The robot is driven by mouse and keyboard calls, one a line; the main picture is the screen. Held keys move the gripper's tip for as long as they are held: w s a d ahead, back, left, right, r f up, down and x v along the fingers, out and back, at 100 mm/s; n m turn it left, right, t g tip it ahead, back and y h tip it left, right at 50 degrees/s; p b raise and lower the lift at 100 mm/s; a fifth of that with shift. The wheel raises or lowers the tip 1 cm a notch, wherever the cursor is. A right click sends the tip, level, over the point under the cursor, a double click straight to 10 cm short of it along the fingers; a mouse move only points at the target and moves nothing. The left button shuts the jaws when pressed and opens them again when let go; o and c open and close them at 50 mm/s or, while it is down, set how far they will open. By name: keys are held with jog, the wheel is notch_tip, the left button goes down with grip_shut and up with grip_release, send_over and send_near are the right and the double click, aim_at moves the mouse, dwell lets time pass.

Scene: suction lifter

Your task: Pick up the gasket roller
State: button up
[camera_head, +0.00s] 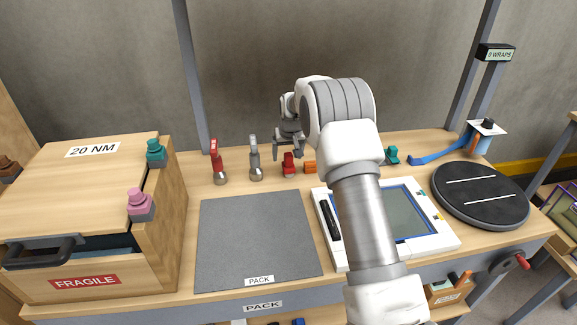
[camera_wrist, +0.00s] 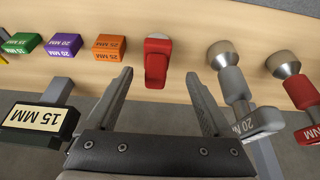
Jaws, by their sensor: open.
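A small red tool with a pale rounded end, which appears to be the gasket roller (camera_head: 288,165), stands at the back of the wooden bench. In the wrist view the gasket roller (camera_wrist: 157,68) is centred between the two fingers, with clear space on both sides. My gripper (camera_head: 287,155) is open and empty, pointing down close over the roller. In the wrist view my gripper (camera_wrist: 159,75) shows both fingers spread, not touching it. Whether the fingertips reach down to its height I cannot tell.
A grey torque tool (camera_head: 255,160) and a red one (camera_head: 217,163) stand left of the roller. An orange block (camera_head: 310,167) sits close on its right; purple (camera_wrist: 64,46) and green (camera_wrist: 22,43) blocks follow. The grey mat (camera_head: 255,240) in front is clear.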

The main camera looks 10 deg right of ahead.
aim_at(288, 163)
jog(key=shift+d+x, duration=0.15)
jog(key=shift+x, duration=1.65)
jog(key=shift+d+x, duration=0.15)
jog(key=shift+x, duration=1.65)
jog(key=shift+w+r, duration=0.15)
grip_shut()
